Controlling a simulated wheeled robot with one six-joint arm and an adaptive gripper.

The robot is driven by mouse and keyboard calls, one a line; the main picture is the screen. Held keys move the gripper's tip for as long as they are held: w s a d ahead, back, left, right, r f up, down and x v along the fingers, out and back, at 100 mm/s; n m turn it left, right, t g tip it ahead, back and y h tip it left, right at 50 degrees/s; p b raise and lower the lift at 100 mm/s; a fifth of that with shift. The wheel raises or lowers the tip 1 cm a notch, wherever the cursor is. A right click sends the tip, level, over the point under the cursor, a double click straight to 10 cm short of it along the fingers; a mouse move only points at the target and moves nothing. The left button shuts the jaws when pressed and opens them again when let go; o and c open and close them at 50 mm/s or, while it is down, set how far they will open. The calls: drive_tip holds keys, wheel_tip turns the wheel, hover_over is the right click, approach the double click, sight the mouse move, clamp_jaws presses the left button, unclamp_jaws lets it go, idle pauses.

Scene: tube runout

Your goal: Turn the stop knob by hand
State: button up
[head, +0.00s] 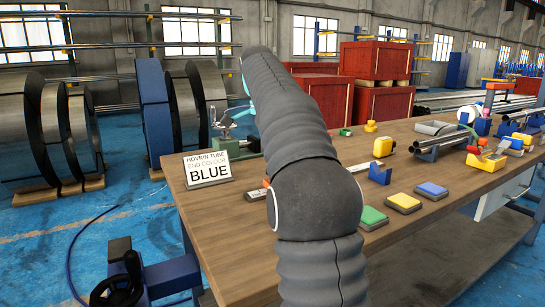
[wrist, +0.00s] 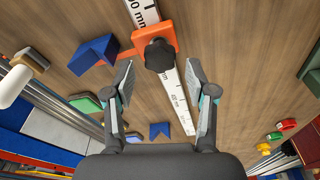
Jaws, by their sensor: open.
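The stop is an orange block (wrist: 155,38) with a black lobed knob (wrist: 159,55) on it. It sits on a white measuring scale (wrist: 178,98) marked in mm, which runs along the wooden bench. My gripper (wrist: 161,70) is open, its two fingers spread to the left and right. In the wrist picture the knob lies between and slightly beyond the fingertips. I cannot tell the gap in depth, and no contact shows. In the head view my arm hides most of the scale and the knob.
The wooden bench (head: 225,210) carries a sign (head: 208,168) reading BLUE, a green vise (head: 235,148), a green pad (head: 372,217), a blue pad (head: 431,190) and a blue V-block (head: 380,173). In the wrist view, another blue block (wrist: 94,53) lies left of the stop.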

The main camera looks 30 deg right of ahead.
drive_tip(key=shift+m, duration=0.3)
drive_tip(key=shift+f, duration=0.15)
drive_tip(key=shift+f+b, duration=0.65)
drive_tip(key=shift+f, duration=0.25)
drive_tip(key=c, duration=0.9)
